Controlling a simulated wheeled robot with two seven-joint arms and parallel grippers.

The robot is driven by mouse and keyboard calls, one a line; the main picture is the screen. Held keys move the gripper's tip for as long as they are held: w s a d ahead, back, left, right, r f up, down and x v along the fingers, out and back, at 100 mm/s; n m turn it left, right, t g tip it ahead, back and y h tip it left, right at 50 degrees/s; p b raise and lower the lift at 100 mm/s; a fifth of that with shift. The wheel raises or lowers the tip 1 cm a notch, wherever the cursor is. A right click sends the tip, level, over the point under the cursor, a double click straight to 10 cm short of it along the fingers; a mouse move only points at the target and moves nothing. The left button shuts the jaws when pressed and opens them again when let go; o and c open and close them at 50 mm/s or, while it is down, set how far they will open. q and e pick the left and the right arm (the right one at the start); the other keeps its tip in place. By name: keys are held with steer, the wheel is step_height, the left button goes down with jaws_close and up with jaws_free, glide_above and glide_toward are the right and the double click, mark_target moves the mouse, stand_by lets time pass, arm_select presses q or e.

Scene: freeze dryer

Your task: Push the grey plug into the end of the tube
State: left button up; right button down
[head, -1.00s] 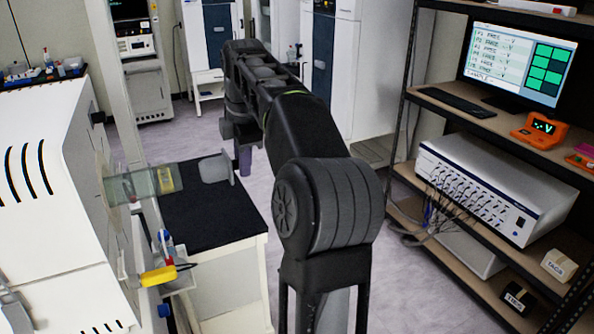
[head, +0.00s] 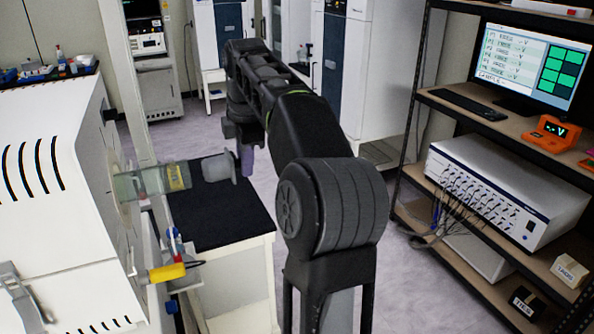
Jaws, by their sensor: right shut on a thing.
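The tube (head: 138,182) is a clear, greenish cylinder with a yellow label. It sticks out level from the white machine's side at left, its free end toward the right. The grey plug (head: 217,168), with a wider flange at its right, is in line with the tube at that end. Whether it sits inside the rim or only touches it, I cannot tell. My right arm reaches forward from the bottom centre. My right gripper (head: 244,156) is at the plug's flange side, shut on the plug; its fingers are mostly hidden by my arm. My left gripper is out of view.
The white machine (head: 50,235) fills the left, with a yellow-handled valve (head: 167,272) below the tube. A black-topped bench (head: 225,215) lies beneath the plug. A shelf rack (head: 460,110) with a monitor and a white instrument (head: 505,190) stands at right.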

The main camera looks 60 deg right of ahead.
mark_target(205, 161)
steer(key=shift+w+a, duration=1)
steer(key=shift+a, duration=0.05)
steer(key=shift+w+a+r, duration=0.1)
steer(key=shift+w+a, duration=1.15)
steer(key=shift+a, duration=0.2)
steer(key=shift+w+a, duration=0.1)
steer(key=shift+w+a, duration=0.45)
steer(key=shift+a, duration=0.2)
steer(key=c, duration=1.2)
jaws_free()
